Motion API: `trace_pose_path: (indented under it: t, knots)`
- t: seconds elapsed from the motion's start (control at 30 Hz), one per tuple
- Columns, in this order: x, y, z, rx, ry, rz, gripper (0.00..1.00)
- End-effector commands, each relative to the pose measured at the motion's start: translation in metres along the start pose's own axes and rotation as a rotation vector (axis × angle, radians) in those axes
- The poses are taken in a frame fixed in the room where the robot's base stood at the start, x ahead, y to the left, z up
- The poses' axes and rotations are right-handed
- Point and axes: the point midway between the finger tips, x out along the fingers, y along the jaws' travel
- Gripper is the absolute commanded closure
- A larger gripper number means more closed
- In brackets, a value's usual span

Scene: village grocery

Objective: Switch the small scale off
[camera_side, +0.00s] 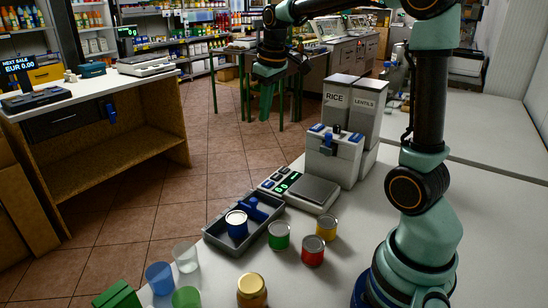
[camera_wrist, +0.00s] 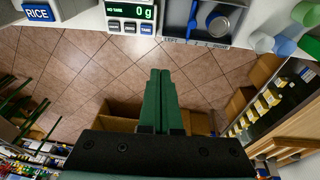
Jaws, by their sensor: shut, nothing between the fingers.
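The small scale has a silver weighing plate (camera_side: 307,190) and a dark front panel with a lit green display (camera_side: 288,182). In the wrist view the display (camera_wrist: 131,11) reads 0 g in green, so the scale is on. A row of small buttons (camera_wrist: 130,27) lies along the panel edge below it; their labels are too small to read. My gripper (camera_side: 265,115) is shut and empty, high above the floor beyond the counter, well apart from the scale. In the wrist view my gripper (camera_wrist: 160,72) points toward the panel with tiled floor behind it.
A grey tray (camera_side: 212,237) with blue items and a tin stands beside the scale.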

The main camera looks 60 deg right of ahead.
Motion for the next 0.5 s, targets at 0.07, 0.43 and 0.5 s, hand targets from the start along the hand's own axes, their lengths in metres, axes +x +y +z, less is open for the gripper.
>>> trace_pose_path:
  t: [0.07,0.43,0.5]
  knots:
    - [0.012,0.019,-0.008,0.005,-0.033,-0.004,1.0]
    - [0.071,0.104,-0.022,0.003,-0.154,-0.038,1.0]
    - [0.081,0.117,-0.021,0.002,-0.173,-0.047,1.0]
